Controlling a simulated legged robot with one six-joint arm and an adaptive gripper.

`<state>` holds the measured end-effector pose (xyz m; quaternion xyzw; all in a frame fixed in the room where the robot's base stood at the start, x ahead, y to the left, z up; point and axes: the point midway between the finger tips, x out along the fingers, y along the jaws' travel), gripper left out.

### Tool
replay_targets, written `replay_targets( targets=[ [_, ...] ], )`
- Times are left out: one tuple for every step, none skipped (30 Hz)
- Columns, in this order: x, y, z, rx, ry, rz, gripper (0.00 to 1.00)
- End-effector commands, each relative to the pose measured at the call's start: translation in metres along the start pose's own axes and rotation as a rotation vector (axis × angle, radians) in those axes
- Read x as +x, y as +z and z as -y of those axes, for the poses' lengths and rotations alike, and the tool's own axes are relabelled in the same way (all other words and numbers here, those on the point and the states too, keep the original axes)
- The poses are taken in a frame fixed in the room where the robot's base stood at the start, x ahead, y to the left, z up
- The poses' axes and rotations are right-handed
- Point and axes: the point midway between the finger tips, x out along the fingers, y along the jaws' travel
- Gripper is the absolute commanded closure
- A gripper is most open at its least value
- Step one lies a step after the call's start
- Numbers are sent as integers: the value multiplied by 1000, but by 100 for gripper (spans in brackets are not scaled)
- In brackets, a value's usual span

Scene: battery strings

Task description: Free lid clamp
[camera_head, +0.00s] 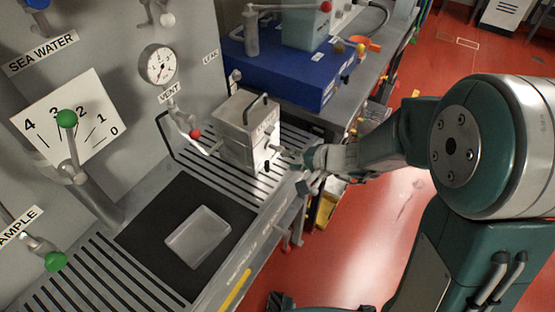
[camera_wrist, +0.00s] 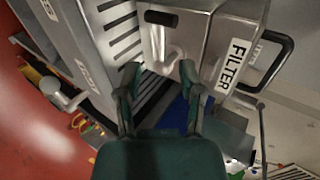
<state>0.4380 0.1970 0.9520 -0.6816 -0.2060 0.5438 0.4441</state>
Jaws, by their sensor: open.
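The metal filter box (camera_head: 240,150) stands on the slatted drain area of the bench. It has a black handle on its lid, which also shows in the wrist view (camera_wrist: 285,62), beside the FILTER label (camera_wrist: 237,65). A pale metal lid clamp (camera_wrist: 165,55) with a black grip (camera_wrist: 161,18) is on the box face in the wrist view. My gripper (camera_head: 303,166) is at the right side of the box. In the wrist view its open fingers (camera_wrist: 159,72) spread either side of the clamp's lower part, with no clear contact visible.
A blue case (camera_head: 290,75) sits behind the box. A pressure gauge (camera_head: 159,64) and red-knobbed vent valve (camera_head: 190,132) are on the left panel. A clear tray (camera_head: 198,238) lies on a black mat (camera_head: 140,240) in front. Red floor is open at right.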

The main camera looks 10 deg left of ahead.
Motion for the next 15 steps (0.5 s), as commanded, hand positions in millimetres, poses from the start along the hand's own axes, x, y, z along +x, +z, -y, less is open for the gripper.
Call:
replay_targets(
  targets=[
    [-11,-1,0,1,0,-5,50],
    [-17,-1,0,0,0,-5,50],
    [-23,-1,0,0,1,-4,50],
    [-27,-1,0,0,1,-4,50],
    [-31,-1,0,0,1,-3,50],
    [-35,0,0,0,1,-2,50],
    [-38,0,0,0,2,-1,50],
    [-40,0,0,1,2,-2,50],
    [-42,0,-1,2,3,-1,50],
    [-43,0,-1,1,3,0,50],
    [-44,1,-1,1,4,1,50],
    [-44,1,-1,1,4,1,50],
    [-45,1,-1,1,4,1,50],
    [-45,1,-1,1,4,2,50],
    [-44,1,-1,1,4,2,50]
  ],
)
